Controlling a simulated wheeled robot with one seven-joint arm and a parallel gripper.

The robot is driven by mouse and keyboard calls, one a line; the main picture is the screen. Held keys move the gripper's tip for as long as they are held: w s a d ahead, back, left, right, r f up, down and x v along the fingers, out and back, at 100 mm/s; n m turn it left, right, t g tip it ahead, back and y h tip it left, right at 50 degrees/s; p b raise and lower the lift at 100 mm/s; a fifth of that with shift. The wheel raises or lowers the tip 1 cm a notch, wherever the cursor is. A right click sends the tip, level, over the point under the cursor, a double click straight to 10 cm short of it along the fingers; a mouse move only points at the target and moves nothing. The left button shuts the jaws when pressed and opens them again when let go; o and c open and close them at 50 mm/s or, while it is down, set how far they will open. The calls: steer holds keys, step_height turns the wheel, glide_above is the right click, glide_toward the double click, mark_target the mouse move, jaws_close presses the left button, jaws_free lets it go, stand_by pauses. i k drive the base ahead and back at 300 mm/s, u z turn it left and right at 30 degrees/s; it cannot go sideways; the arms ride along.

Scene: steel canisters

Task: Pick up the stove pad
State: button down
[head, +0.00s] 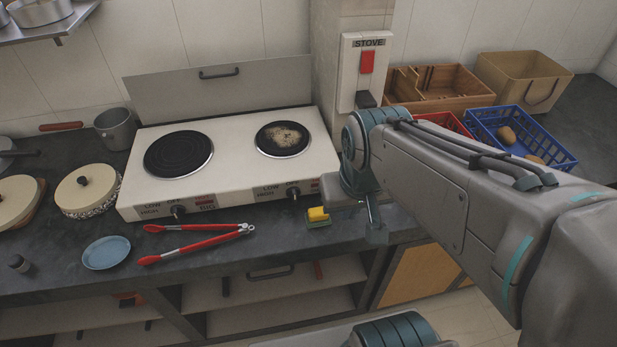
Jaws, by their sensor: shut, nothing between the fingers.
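A small yellow and green pad (318,217), which looks like the stove pad, lies on the dark counter in front of the stove's right end. My gripper (332,201) is at the end of my arm, just right of the pad and close to it in the picture. The gripper is shut and holds nothing. Its fingertips are small and partly hidden by my wrist, so I cannot tell whether they touch the pad. The white two-burner stove (225,190) stands behind; its right burner (283,139) has a pale, brownish stain.
Red-handled tongs (200,229) and a blue plate (106,252) lie left of the pad. Lidded pots (87,190) and a grey saucepan (116,128) stand further left. A blue basket (520,137) and a wooden box (440,90) stand at the right behind my arm.

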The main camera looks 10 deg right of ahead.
mark_target(315, 217)
steer(key=z, duration=1.95)
steer(key=k, duration=0.8)
steer(key=u, duration=1.3)
steer(key=i, duration=0.5)
steer(key=u, duration=0.05)
